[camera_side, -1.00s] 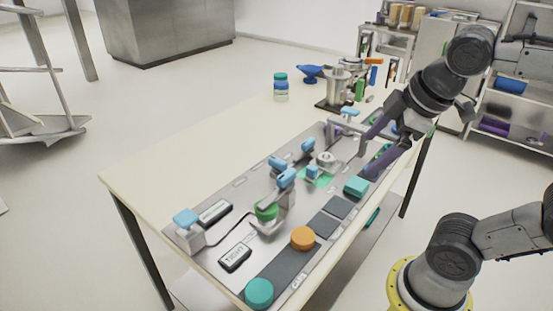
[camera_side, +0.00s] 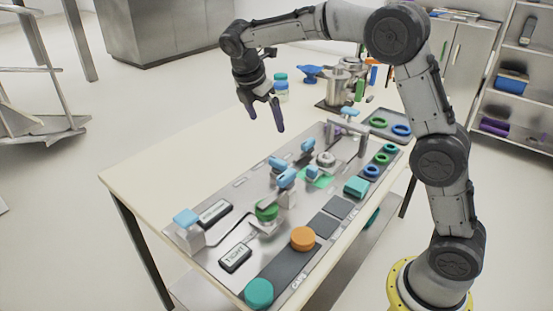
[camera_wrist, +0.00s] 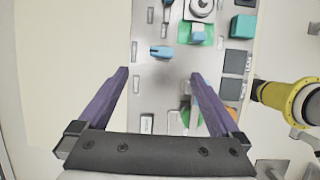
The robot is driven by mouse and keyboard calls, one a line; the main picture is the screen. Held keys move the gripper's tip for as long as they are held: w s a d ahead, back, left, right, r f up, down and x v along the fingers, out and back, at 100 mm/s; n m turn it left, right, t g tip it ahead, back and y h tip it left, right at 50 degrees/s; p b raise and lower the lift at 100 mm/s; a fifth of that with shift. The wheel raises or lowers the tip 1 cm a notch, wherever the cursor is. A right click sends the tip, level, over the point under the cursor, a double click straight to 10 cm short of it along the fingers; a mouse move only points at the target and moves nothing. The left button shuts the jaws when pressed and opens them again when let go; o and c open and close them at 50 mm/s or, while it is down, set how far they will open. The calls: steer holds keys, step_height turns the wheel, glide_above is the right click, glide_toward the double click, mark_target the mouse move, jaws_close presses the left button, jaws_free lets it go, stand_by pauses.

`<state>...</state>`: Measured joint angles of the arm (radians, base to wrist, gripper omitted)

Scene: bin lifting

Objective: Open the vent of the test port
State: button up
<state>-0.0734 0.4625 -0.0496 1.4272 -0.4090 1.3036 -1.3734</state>
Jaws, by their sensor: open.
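My gripper (camera_side: 266,124) is open and empty, pointing down above the far left side of the work panel. In the wrist view its two purple fingers (camera_wrist: 159,73) are spread wide, with a blue handle (camera_wrist: 161,51) beyond and below them, not touched. The side view shows several blue handles, one at the panel's middle (camera_side: 307,146) and one beside a green round part (camera_side: 265,210). I cannot tell which part is the vent.
A silver bridge frame (camera_side: 347,135) with a blue top stands at the panel's far end. Green and blue rings (camera_side: 379,122) lie in a grey tray behind it. An orange knob (camera_side: 303,238) and teal knob (camera_side: 259,292) are nearer. The table's left side is bare.

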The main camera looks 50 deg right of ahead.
mark_target(277, 160)
steer(key=shift+g, duration=0.3)
steer(key=x, duration=0.5)
steer(key=a+x, duration=0.1)
steer(key=x, duration=1)
steer(key=shift+w+a+f, duration=0.15)
steer(key=shift+a+f, duration=0.05)
steer(key=shift+f, duration=0.15)
steer(key=c, duration=1.3)
